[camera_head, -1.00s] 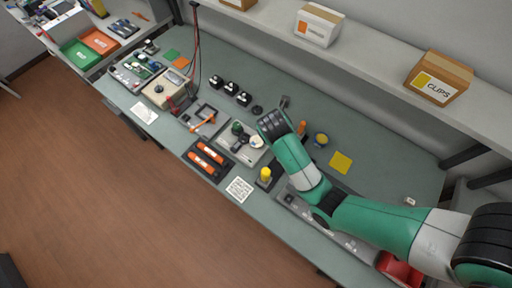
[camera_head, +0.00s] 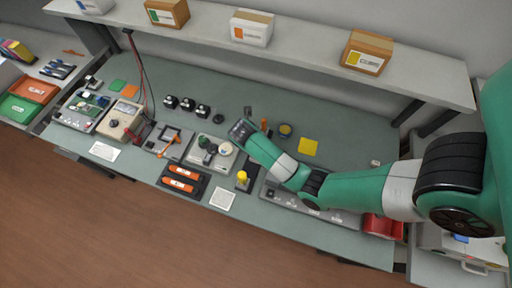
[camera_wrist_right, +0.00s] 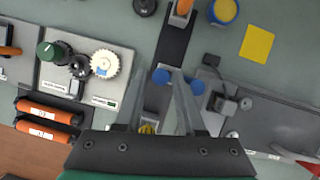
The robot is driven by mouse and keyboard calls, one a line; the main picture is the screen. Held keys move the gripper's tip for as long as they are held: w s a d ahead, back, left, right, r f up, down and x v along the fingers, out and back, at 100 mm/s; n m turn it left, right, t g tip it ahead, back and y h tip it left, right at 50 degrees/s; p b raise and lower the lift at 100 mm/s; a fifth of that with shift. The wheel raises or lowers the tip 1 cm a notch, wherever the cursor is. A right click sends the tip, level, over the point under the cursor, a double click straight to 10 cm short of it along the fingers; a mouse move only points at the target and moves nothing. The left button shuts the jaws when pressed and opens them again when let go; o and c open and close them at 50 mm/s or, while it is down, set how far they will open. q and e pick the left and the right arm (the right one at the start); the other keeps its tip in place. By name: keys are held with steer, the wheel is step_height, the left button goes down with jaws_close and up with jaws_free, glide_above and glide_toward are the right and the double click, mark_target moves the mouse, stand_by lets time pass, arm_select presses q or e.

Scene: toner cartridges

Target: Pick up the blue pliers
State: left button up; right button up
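My right gripper (camera_wrist_right: 158,72) is open, its two fingers apart and pointing down over the bench. Two rounded blue ends (camera_wrist_right: 197,87) lie by the fingertips in the right wrist view, on or beside a dark strip. They may be the blue pliers' handles, but I cannot tell for sure. In the head view my right arm covers that spot. Several dark, bluish hand tools (camera_head: 58,69) lie on the side table at far left, too small to identify. My left gripper is not in view.
A shelf (camera_head: 300,52) with boxes runs behind.

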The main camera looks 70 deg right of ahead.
steer(key=b+x, duration=0.1)
steer(key=x, duration=0.3)
steer(key=shift+d+f, duration=0.1)
steer(key=shift+f, duration=0.3)
steer(key=shift+d+f, duration=0.15)
steer(key=shift+f, duration=0.15)
steer(key=shift+c, duration=0.2)
jaws_close()
steer(key=shift+r, duration=0.1)
stand_by(0.4)
